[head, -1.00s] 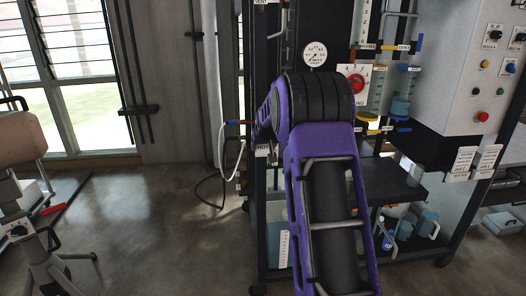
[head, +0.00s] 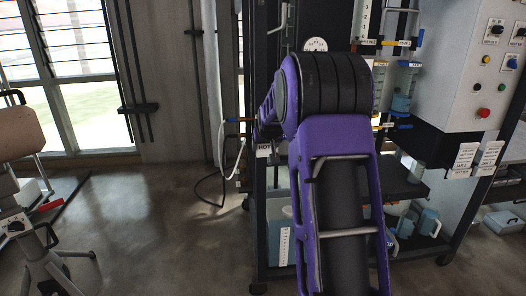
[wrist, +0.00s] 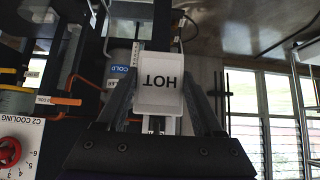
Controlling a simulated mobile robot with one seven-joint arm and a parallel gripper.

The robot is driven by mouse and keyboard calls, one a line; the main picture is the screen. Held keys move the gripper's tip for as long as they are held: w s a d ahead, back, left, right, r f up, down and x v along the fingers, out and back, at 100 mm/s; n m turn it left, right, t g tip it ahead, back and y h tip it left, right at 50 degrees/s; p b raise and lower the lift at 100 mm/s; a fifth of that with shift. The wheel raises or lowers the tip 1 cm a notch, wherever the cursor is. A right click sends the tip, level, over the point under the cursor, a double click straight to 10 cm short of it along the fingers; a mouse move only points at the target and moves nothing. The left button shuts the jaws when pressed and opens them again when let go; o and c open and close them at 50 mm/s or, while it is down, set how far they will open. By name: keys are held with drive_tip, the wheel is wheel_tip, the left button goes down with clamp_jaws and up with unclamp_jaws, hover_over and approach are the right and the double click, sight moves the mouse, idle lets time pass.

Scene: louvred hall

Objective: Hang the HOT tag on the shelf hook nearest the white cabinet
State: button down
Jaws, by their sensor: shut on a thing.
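The HOT tag (wrist: 160,82) is a white plate with black letters, upside down in the wrist view. My gripper (wrist: 163,60) is shut on it, a finger at either side. In the head view the tag (head: 264,149) shows small at the left of my purple arm, by the rack's left post; my arm hides the gripper there. The white cabinet (head: 470,60) stands at the right, with buttons on its front. The shelf rack (head: 262,215) stands between tag and cabinet. I cannot make out the shelf hook nearest the cabinet; my arm covers much of the rack.
A blue COLD label (wrist: 121,70) is beside the held tag in the wrist view. Orange-handled pipework (wrist: 60,101) and a red knob (wrist: 8,152) lie to the left.

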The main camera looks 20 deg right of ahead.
drive_tip(key=s+a, duration=0.2)
drive_tip(key=s, duration=0.5)
drive_tip(key=shift+s, duration=0.2)
